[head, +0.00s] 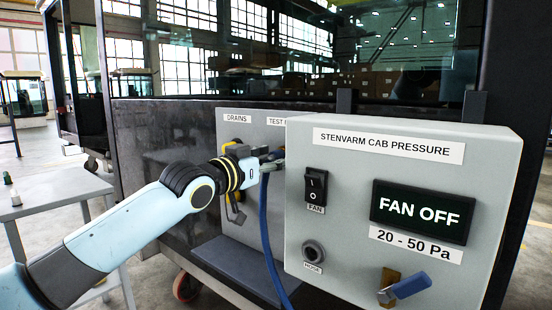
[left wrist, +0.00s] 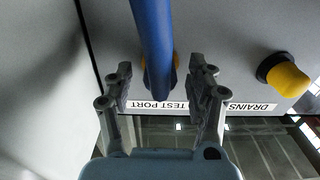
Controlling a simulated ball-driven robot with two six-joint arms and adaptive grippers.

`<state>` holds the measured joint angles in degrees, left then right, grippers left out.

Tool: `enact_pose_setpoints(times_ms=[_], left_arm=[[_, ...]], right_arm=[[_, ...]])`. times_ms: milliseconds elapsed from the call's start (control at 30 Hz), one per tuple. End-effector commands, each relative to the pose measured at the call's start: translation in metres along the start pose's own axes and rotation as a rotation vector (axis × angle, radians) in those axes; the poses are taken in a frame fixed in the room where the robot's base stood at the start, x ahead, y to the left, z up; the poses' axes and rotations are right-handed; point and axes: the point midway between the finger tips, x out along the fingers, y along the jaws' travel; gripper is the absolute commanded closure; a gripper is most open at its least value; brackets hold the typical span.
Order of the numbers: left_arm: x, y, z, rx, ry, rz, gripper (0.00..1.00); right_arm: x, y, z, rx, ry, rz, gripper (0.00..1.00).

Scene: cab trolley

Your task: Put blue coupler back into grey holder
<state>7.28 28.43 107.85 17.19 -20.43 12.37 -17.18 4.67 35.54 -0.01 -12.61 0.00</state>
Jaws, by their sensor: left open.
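The blue coupler (left wrist: 153,60), with its blue hose, shows in the left wrist view as a thick blue tube coming down from the top, its lower end between my fingers. A yellow ring shows behind it beside the TEST PORT label; whether it is seated on the port I cannot tell. My left gripper (head: 272,160) is at the back panel; in the left wrist view its open fingers (left wrist: 161,92) stand either side of the tube with gaps. A grey ring socket labelled HOSE (head: 313,252), possibly the grey holder, is empty on the front box. My right gripper is out of view.
The front box (head: 450,250) juts out right of my gripper, with a fan switch (head: 316,185), a FAN OFF display (head: 422,212) and a blue-handled valve (head: 405,287). The blue hose (head: 267,235) hangs down left of it. A yellow-capped drain (left wrist: 285,77) is near. A grey table (head: 50,193) stands left.

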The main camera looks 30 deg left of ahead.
Motion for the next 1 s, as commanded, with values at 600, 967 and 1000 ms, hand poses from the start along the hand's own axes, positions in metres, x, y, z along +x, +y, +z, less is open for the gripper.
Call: enact_pose_setpoints(times_ms=[600,967,1000], left_arm=[[0.0000,-0.0003,-0.0002,-0.001,-0.001,0.000,0.43],[0.0000,-0.0003,0.0004,0.000,-0.001,0.000,0.66],[0.0000,-0.0003,0.0003,0.000,-0.001,0.000,0.71]], right_arm=[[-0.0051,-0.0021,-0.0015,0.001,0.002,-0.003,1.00],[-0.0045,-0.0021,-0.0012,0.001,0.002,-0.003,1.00],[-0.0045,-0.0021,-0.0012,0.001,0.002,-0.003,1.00]])
